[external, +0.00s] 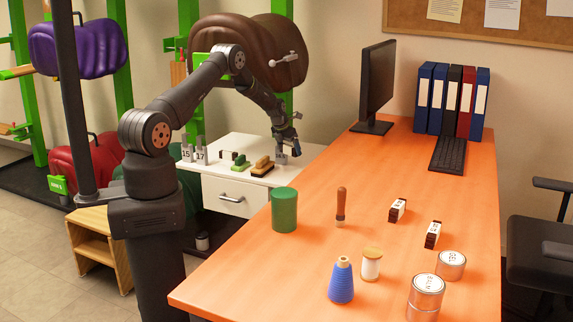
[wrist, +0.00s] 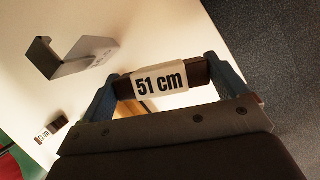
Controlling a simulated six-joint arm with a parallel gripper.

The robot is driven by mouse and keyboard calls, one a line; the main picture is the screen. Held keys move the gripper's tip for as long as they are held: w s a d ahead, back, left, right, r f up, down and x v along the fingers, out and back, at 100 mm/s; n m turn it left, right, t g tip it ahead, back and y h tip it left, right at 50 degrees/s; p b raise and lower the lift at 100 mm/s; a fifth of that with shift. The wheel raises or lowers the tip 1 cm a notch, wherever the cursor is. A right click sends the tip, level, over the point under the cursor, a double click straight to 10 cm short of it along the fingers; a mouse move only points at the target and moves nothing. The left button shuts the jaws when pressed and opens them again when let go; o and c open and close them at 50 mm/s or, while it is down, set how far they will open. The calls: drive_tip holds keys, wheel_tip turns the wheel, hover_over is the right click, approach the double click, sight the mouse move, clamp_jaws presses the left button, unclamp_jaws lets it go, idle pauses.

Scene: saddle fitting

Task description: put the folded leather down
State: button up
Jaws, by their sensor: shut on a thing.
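My gripper (wrist: 163,84) is shut on the folded leather (wrist: 198,72), a short dark brown piece with a white "51 cm" label. It spans between the two blue fingers in the wrist view. In the external view my gripper (external: 289,147) is over the right end of the white drawer cabinet (external: 222,184). The leather is too small and hidden to make out there. I cannot tell whether it touches the cabinet top.
A grey metal bracket (wrist: 72,56) stands on the white top near my gripper. A small labelled dark piece (wrist: 58,123) lies farther off. Brushes (external: 262,166) and stands marked 15 and 17 (external: 200,155) share the cabinet. Two labelled dark pieces (external: 398,210) lie on the orange desk (external: 330,265).

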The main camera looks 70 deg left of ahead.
sight(292, 173)
wheel_tip(292, 173, down, 9)
drive_tip(key=shift+r, duration=0.1)
idle(0.3)
drive_tip(key=shift+f, duration=0.2)
drive_tip(key=o, duration=0.8)
drive_tip(key=shift+s+r, duration=0.1)
drive_tip(key=shift+r, duration=0.45)
drive_tip(key=v, duration=1.1)
drive_tip(key=shift+s, duration=0.2)
